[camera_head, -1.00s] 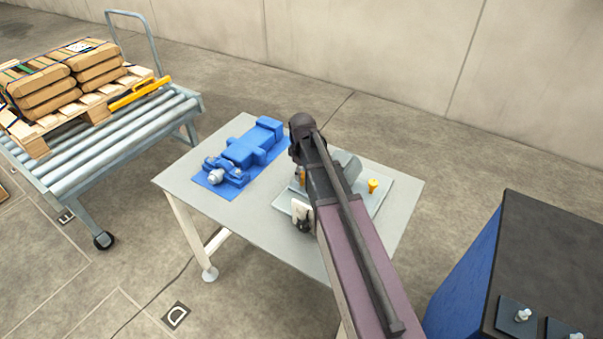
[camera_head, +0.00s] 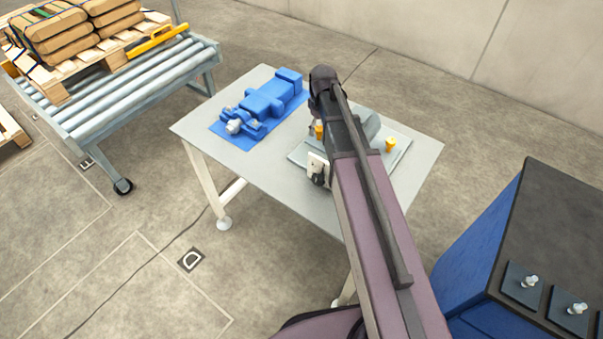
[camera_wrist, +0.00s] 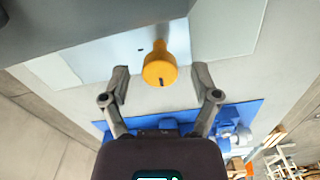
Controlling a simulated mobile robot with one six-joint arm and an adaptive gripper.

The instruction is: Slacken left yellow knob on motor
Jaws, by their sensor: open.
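The motor (camera_head: 371,127) is a grey body on a pale plate (camera_head: 403,152) on the table, partly hidden by my arm in the head view. One yellow knob (camera_head: 391,144) stands right of my arm. The left yellow knob (camera_head: 319,131) shows just left of my arm, partly covered. In the wrist view a yellow knob (camera_wrist: 160,65) with a dark slot in its end sits between the two fingertips of my gripper (camera_wrist: 162,80). My gripper is open, with a gap to the knob on both sides.
A blue machine (camera_head: 264,101) lies on a blue mat (camera_head: 229,134) on the left of the grey table (camera_head: 284,168). A roller conveyor (camera_head: 130,101) with a loaded pallet stands at the far left. A blue cabinet with a dark top (camera_head: 560,235) stands at the right.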

